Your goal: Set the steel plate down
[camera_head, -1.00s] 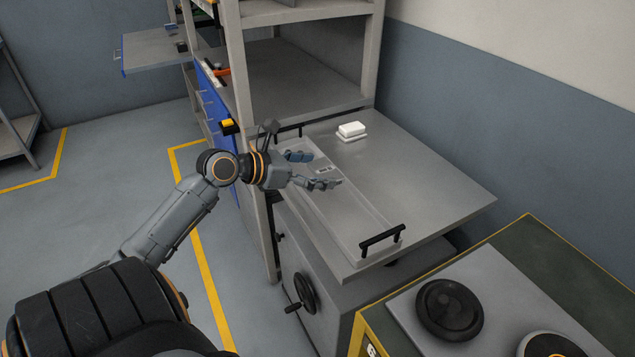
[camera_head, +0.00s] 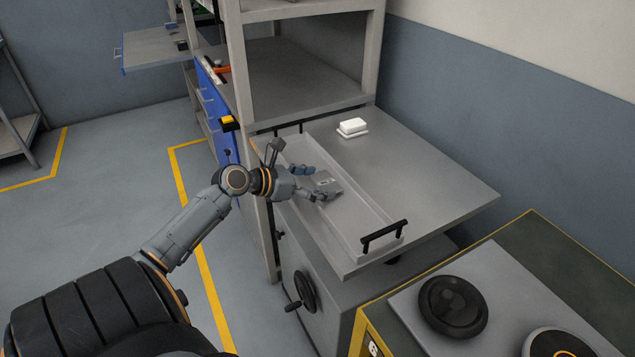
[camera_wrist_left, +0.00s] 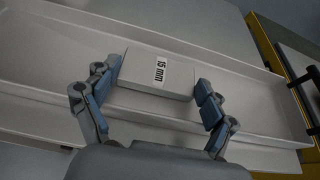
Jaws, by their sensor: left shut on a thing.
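The steel plate (camera_head: 330,187) is a small grey block with a "15 mm" label; it also shows in the left wrist view (camera_wrist_left: 140,68). My left gripper (camera_head: 313,183) is shut on it, with fingers at its two opposite sides in the left wrist view (camera_wrist_left: 157,78). The plate is over or in the far half of a long, shallow grey tray (camera_head: 352,222), label up and roughly level. I cannot tell whether its underside touches the tray floor. My right gripper is not in view.
The tray has black handles (camera_head: 384,235) and lies on a grey tabletop (camera_head: 430,185). A white block (camera_head: 352,126) stands behind the tray. A shelf post (camera_head: 243,90) rises close to my left arm. The tray's near half is empty.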

